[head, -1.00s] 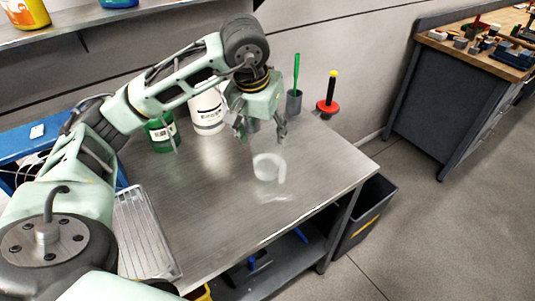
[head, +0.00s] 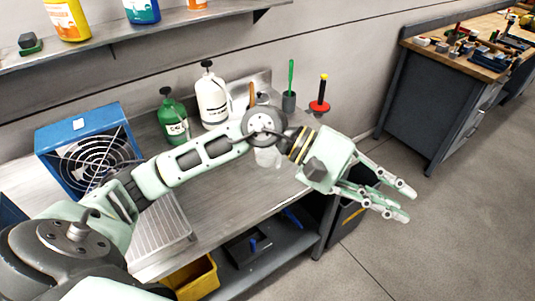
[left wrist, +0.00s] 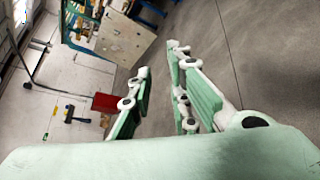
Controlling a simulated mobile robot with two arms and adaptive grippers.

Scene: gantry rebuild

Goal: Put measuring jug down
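The measuring jug (head: 267,157) is a clear, whitish vessel standing on the grey metal bench (head: 222,205). My left forearm and wrist cross in front of it in the head view, so its upper part is hidden. My left gripper (head: 406,204) is well to the right of the jug, out past the bench's right edge. Its fingers are apart with nothing between them. The left wrist view also shows the open, empty fingers (left wrist: 158,65), with floor beyond. My right gripper is not in view.
A green bottle (head: 173,118) and a white pump bottle (head: 212,100) stand at the bench's back. A red-based tool holder (head: 319,107) stands at the back right. A blue fan unit (head: 90,148) is at left. A yellow bin (head: 193,279) sits below. Open floor lies right.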

